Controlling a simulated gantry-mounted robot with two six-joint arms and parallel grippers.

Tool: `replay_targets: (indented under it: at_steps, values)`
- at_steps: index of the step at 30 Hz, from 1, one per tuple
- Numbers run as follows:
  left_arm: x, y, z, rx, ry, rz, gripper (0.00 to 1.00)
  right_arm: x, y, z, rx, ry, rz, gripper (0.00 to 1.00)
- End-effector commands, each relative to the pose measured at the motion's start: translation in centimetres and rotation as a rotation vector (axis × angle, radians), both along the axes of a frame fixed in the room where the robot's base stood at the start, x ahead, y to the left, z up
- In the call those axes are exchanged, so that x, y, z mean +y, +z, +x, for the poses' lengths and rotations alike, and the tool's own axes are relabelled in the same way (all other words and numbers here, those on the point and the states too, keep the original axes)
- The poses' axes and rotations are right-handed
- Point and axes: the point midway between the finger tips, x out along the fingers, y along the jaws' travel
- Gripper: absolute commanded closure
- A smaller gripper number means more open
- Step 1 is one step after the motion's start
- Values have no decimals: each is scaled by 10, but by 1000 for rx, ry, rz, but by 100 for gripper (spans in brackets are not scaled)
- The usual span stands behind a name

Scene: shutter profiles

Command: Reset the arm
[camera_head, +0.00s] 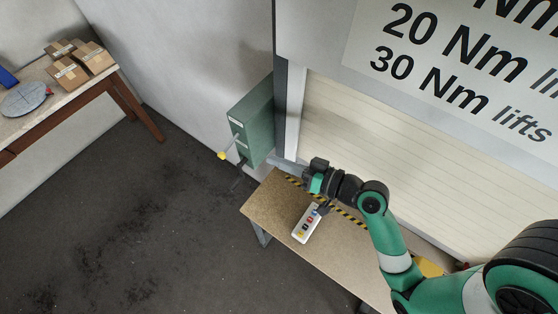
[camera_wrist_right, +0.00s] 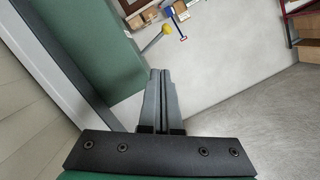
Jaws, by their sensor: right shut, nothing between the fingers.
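My right arm reaches in from the lower right in the head view. Its gripper (camera_head: 275,160) is above the far left end of the wooden bench (camera_head: 262,204), close to the lower part of the green wall box (camera_head: 257,118). In the right wrist view the two grey fingers (camera_wrist_right: 160,75) lie together with nothing between them, and the green box (camera_wrist_right: 90,40) is beside them at the left. My left arm and gripper are not in view.
A yellow-knobbed lever (camera_head: 222,155) sticks out from the green box. A white button panel (camera_head: 306,223) lies on the bench below my arm. The pale shutter (camera_head: 370,140) stands behind. A table with cardboard boxes (camera_head: 68,73) is at the far left; the floor between is clear.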

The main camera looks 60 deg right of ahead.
Motion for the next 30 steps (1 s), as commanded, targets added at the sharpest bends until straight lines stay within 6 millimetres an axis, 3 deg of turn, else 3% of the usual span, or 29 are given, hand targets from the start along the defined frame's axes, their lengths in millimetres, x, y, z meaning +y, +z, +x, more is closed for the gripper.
replay_targets:
  at_steps: [17, 20, 23, 26, 30]
  values:
    - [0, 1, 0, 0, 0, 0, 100, 1, 1, 0, 0, 2, -1, 100]
    - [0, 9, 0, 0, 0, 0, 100, 11, 15, 6, -16, 34, -9, 100]
    - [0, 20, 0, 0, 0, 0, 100, 27, 61, 26, -94, 95, -47, 100]
    - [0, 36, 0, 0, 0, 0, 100, 51, 134, 52, -226, 167, -120, 100]
    - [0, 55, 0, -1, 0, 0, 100, 86, 253, 77, -443, 209, -255, 100]
